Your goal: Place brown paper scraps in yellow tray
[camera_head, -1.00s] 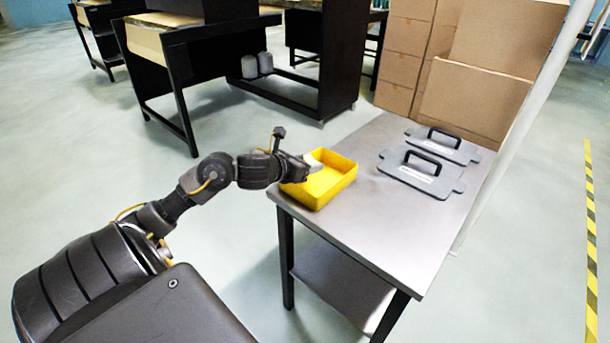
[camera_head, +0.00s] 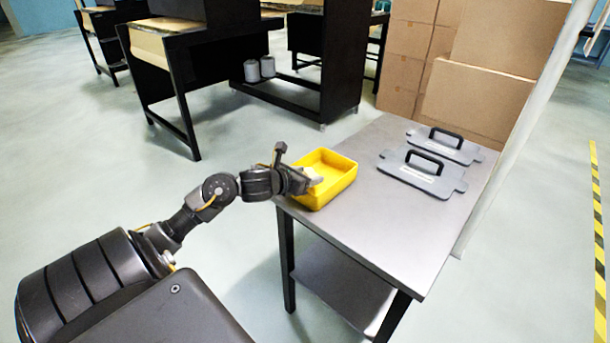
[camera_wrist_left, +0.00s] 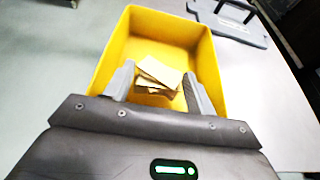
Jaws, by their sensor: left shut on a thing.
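The yellow tray (camera_head: 338,170) stands on the near left corner of the grey table; it also shows in the left wrist view (camera_wrist_left: 128,44). My left gripper (camera_head: 310,182) is at the tray's near left side, its fingers over the tray. In the left wrist view my left gripper (camera_wrist_left: 160,88) is shut on a small stack of brown paper scraps (camera_wrist_left: 158,72), with the tray walls around it. Whether the scraps touch the tray floor I cannot tell. In the head view the scraps are hard to make out. My right gripper is not in view.
The grey table (camera_head: 375,222) has bare top to the right of the tray. Two grey plates with black handles (camera_head: 424,172) lie farther back. Cardboard boxes (camera_head: 480,95) are stacked behind the table. A pale post (camera_head: 520,125) rises at its right side.

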